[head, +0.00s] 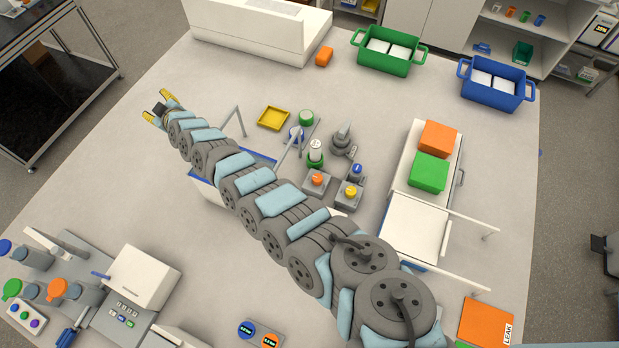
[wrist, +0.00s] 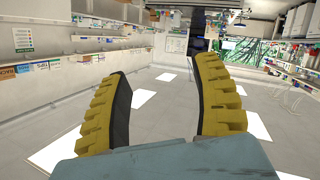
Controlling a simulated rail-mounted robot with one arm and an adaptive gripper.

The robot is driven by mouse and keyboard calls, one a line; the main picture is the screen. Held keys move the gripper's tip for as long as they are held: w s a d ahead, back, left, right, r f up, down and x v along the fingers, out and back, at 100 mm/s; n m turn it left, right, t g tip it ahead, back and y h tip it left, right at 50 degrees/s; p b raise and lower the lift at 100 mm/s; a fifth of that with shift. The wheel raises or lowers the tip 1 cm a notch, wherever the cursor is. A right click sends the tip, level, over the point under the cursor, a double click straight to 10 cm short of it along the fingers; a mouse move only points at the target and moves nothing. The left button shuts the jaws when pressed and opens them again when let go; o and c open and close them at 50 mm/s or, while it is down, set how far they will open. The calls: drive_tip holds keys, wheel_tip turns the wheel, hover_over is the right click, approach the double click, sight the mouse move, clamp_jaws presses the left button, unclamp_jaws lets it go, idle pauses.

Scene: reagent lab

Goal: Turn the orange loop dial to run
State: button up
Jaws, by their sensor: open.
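An orange dial (head: 317,179) sits on a small grey block in the middle of the table in the head view. It is close beside my arm, and its markings are too small to read. A yellow dial (head: 351,190) and a blue dial (head: 357,169) are on similar grey blocks to its right. My gripper (head: 158,108) is at the far left end of my outstretched arm, well away from the orange dial. Its yellow fingers are apart and empty; in the wrist view, the gripper (wrist: 163,75) faces the room, with no dial in sight.
A white-and-green bottle (head: 316,152) and a grey stand (head: 341,140) stand behind the orange dial. A yellow tray (head: 273,118) lies farther back. Orange (head: 438,138) and green (head: 428,172) boxes are on the right. Green (head: 388,62) and blue (head: 490,97) bins stand at the back.

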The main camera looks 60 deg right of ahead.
drive_tip(key=s+d+f+n+g+y, duration=0.1)
drive_tip(key=s+d+f+n+g, duration=0.1)
drive_tip(key=s, duration=0.9)
drive_tip(key=s+d+f+n+g+y, duration=0.1)
drive_tip(key=s+d+f+g, duration=0.3)
drive_tip(key=s, duration=0.8)
drive_tip(key=s+d+f+n+g+y, duration=0.2)
drive_tip(key=s+d+g, duration=0.3)
drive_tip(key=s, duration=0.7)
drive_tip(key=shift+d+f+n+b, duration=0.4)
drive_tip(key=shift+n, duration=0.5)
drive_tip(key=s+g, duration=0.3)
drive_tip(key=s, duration=0.8)
hover_over(318, 178)
drive_tip(key=shift+f, duration=3.4)
drive_tip(key=shift+w+f+y+b, duration=0.2)
drive_tip(key=shift+f+y+b, duration=0.1)
drive_tip(key=shift+f, duration=1.6)
drive_tip(key=shift+s+a+f, duration=0.1)
drive_tip(key=shift+s+f, duration=0.05)
drive_tip(key=shift+f, duration=3.5)
